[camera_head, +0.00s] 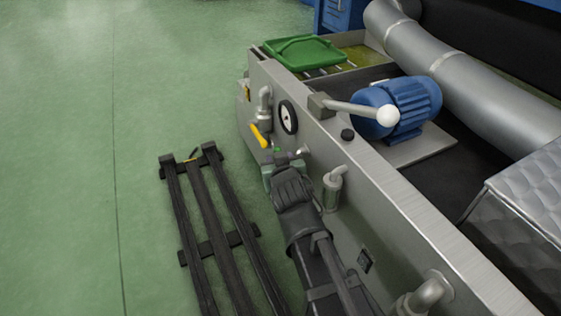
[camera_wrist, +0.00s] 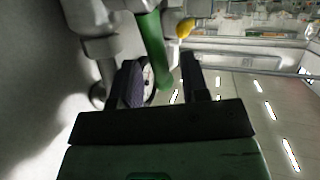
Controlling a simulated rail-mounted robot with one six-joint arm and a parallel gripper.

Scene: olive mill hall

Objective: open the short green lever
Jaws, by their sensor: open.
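The short green lever (camera_wrist: 152,50) hangs from a grey pipe fitting in the wrist view, and its lower end shows between my two fingers. My gripper (camera_wrist: 160,66) is open, with visible gaps on both sides of the lever, and I see no contact. In the head view my gripper (camera_head: 280,161) is close to the machine's side wall. Only a small bit of the green lever (camera_head: 277,150) shows there, and my gripper and the fitting hide the rest.
A yellow lever (camera_head: 260,136) sits just beyond, beside a round gauge (camera_head: 288,117). The steel wall (camera_head: 370,182) runs along the right, with another pipe fitting (camera_head: 333,188) near my wrist. A white-knobbed rod (camera_head: 387,116) projects above. Green floor (camera_head: 70,170) is open at left.

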